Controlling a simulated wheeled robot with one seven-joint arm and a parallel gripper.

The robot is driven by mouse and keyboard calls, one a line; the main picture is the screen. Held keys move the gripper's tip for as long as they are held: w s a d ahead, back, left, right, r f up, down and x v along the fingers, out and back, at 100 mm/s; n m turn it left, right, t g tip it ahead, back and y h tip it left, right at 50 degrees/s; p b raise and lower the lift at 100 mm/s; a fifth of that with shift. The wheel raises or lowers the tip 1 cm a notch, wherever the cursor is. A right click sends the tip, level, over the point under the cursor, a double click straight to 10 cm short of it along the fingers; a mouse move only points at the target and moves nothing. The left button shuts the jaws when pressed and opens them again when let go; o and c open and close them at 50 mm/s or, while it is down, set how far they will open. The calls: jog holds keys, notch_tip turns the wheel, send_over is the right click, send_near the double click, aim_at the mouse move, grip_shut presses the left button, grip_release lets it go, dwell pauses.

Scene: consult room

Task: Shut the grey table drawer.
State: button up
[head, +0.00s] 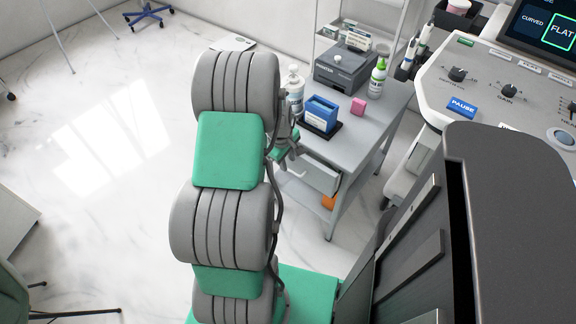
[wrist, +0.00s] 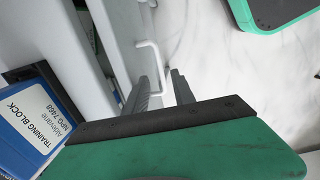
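The grey table (head: 375,128) stands right of my arm in the head view. Its pale drawer (head: 322,178) is at the near side below the top and looks partly pulled out; my arm hides part of it. In the wrist view, the drawer front (wrist: 118,35) carries a thin white bar handle (wrist: 152,62). My gripper (wrist: 162,82) is open, with its two dark fingers apart and the handle showing between and just beyond their tips. I cannot tell whether they touch it.
A console (head: 500,85) stands at right.

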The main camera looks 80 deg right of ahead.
aim_at(289, 169)
jog(key=f, duration=0.3)
jog(key=shift+s+d+f, duration=0.1)
jog(key=shift+d+f, duration=0.2)
grip_shut()
dwell(1.2)
